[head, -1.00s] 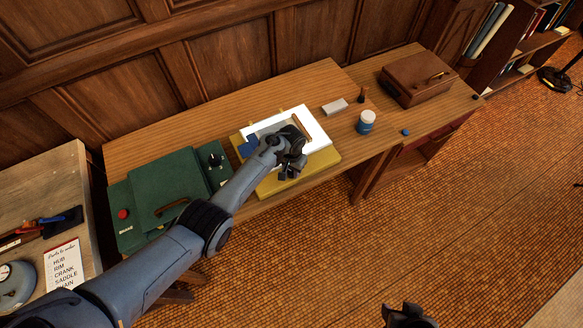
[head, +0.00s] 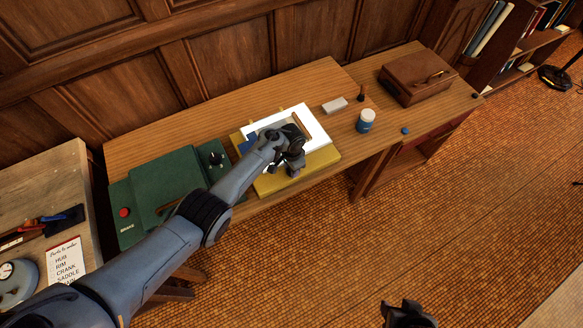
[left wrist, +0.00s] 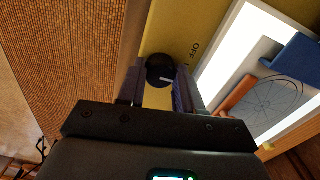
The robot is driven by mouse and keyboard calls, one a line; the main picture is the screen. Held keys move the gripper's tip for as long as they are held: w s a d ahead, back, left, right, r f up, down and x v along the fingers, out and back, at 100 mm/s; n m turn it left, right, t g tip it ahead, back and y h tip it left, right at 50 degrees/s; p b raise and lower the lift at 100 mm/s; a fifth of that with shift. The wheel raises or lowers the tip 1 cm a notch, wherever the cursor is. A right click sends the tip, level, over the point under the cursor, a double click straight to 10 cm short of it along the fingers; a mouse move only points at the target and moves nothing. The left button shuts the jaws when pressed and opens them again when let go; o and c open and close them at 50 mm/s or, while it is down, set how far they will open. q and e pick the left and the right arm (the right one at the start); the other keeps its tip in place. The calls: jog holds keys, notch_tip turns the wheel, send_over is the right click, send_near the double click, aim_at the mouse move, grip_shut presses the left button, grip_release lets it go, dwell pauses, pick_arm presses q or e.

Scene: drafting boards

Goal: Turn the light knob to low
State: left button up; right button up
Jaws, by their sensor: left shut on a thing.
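The light box has a yellow base (head: 325,158) and a bright white panel (head: 313,123), and sits on the wooden desk. In the left wrist view, its black round light knob (left wrist: 160,68) has a white pointer mark and sits on the yellow face near the printed word "OFF". My left gripper (head: 294,166) is over the front of the light box. Its fingers (left wrist: 158,88) are shut on the knob, one on each side. In the head view the gripper hides the knob. My right gripper (head: 407,316) is at the bottom edge, away from the desk; its jaws are unclear.
On the panel are a blue block (left wrist: 296,58), an orange-brown bar (left wrist: 238,96) and a spoked-wheel drawing (left wrist: 272,105). A green case (head: 165,175) lies left of the light box. A white-lidded jar (head: 366,121), grey block (head: 334,105) and brown case (head: 418,78) stand to the right.

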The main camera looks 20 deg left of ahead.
pick_arm(q)
jog(key=o, duration=1)
jog(key=shift+o, duration=0.2)
jog(key=shift+r+p, duration=0.3)
jog(key=shift+r, duration=0.25)
notch_tip(320, 180, up, 10)
jog(key=p, duration=0.3)
jog(key=shift+f, duration=0.15)
